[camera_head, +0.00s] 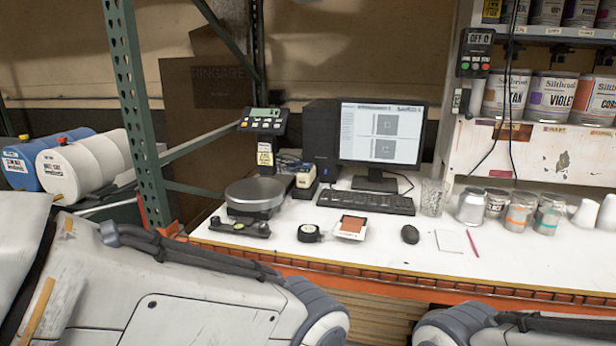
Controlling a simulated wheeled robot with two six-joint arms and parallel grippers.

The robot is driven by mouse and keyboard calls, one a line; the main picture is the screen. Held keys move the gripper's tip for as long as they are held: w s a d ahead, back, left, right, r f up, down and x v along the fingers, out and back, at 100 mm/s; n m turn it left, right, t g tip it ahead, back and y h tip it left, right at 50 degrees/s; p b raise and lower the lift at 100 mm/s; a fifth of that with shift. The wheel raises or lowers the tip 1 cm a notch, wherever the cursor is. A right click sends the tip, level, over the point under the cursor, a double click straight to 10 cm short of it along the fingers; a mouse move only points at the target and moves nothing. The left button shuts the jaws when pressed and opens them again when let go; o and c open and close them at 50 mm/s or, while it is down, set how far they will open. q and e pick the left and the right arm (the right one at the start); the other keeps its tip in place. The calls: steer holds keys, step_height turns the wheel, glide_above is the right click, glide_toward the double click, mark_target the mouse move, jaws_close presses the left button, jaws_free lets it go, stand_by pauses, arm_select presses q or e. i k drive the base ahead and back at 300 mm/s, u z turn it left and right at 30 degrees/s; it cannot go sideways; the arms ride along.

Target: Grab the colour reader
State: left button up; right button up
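I cannot tell for sure which item is the colour reader. A small upright handheld device (305,181), pale with a dark lower part, stands between the scale and the computer. A small round black device (310,233) with a pale face lies near the table's front, just left of a card with a red-brown swatch (351,227). Both devices rest on the white table (390,262). My two arms show along the bottom of the head view, below the table's front edge. Neither gripper is in view.
A scale (255,194) with a raised display stands left. A keyboard (366,202), monitor (382,134) and mouse (410,234) are behind and right. Cans and cups, such as a silver can (471,207), stand right. A green post (136,110) rises at left. An orange edge (400,283) runs along the front.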

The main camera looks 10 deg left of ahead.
mark_target(305, 176)
steer(key=u, duration=0.2)
steer(key=i, duration=0.4)
steer(key=u, duration=0.6)
steer(key=i, duration=0.95)
steer(key=u, duration=0.15)
